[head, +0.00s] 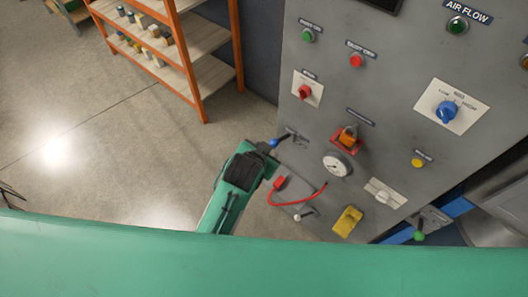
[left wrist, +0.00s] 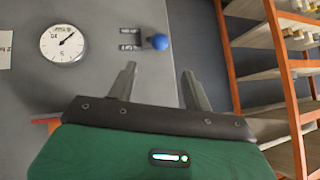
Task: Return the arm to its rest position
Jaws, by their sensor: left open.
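My left gripper (head: 264,152) is at the end of my green arm, close to the left edge of the grey control panel (head: 312,170). In the left wrist view its two fingers (left wrist: 160,76) are apart with nothing between them. A blue ball knob (head: 274,142) is just by the gripper in the head view. My right gripper is not in view.
The panel carries a round gauge (head: 337,164), a red plug with a red cable (head: 300,201), a yellow switch cover (head: 347,221), a blue selector knob (head: 447,111) and several buttons. An orange-framed shelf (head: 190,68) stands behind on the left. Bare floor (head: 100,130) lies left of my arm.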

